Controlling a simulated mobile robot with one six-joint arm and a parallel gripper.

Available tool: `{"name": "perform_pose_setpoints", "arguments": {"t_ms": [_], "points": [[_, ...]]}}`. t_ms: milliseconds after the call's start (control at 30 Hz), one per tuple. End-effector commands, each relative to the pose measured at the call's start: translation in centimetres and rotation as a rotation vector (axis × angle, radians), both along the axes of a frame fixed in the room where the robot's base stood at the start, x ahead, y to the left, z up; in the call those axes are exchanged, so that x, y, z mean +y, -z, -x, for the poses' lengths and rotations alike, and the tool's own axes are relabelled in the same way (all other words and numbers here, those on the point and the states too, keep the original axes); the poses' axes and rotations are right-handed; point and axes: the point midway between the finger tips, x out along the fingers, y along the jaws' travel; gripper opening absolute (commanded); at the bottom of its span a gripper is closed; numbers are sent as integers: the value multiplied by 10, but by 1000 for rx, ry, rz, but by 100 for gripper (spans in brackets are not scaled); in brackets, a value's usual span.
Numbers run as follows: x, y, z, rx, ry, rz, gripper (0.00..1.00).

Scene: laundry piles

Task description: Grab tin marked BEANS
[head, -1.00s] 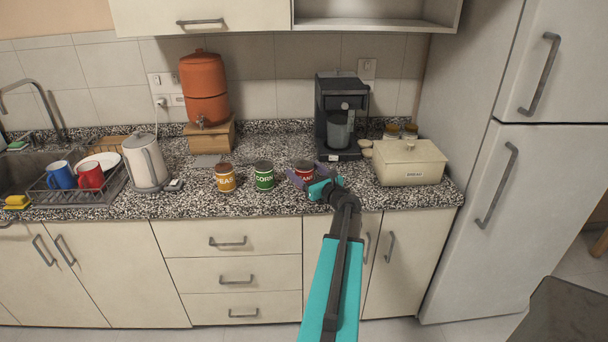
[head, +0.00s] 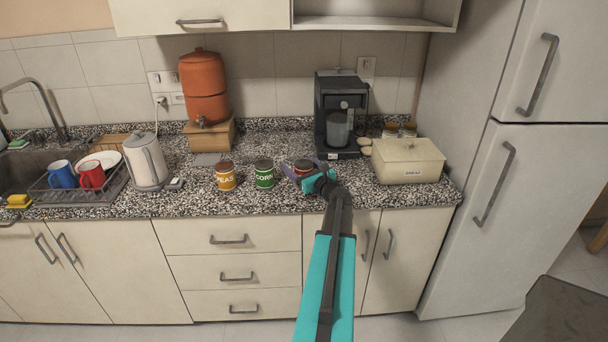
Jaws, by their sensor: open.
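A red tin (head: 303,165) stands upright on the speckled counter, right of the other two tins. My gripper (head: 301,173) is open and low at the front of this tin, with a purple finger at its left side. The gripper hides most of the tin's label, so I cannot read it now, and I cannot tell whether the fingers touch it. A green tin marked CORN (head: 264,174) stands to its left. A yellow tin marked PEAS (head: 225,176) stands farther left.
Behind the red tin stands a dark coffee machine (head: 327,110). A cream bread box (head: 408,171) stands to the right, near small jars. A white kettle (head: 146,161) and a dish rack (head: 112,193) are at the left. The counter (head: 245,206) is clear in front of the tins.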

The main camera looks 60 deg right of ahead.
Motion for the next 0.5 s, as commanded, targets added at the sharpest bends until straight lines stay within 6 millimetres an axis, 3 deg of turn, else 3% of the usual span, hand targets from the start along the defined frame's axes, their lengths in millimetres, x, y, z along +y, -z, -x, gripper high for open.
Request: {"name": "perform_pose_setpoints", "arguments": {"t_ms": [33, 367, 500], "points": [[0, 0, 0, 0, 0, 0, 72], [0, 0, 0, 0, -1, 0, 16], [1, -1, -1, -2, -1, 1, 16]]}}
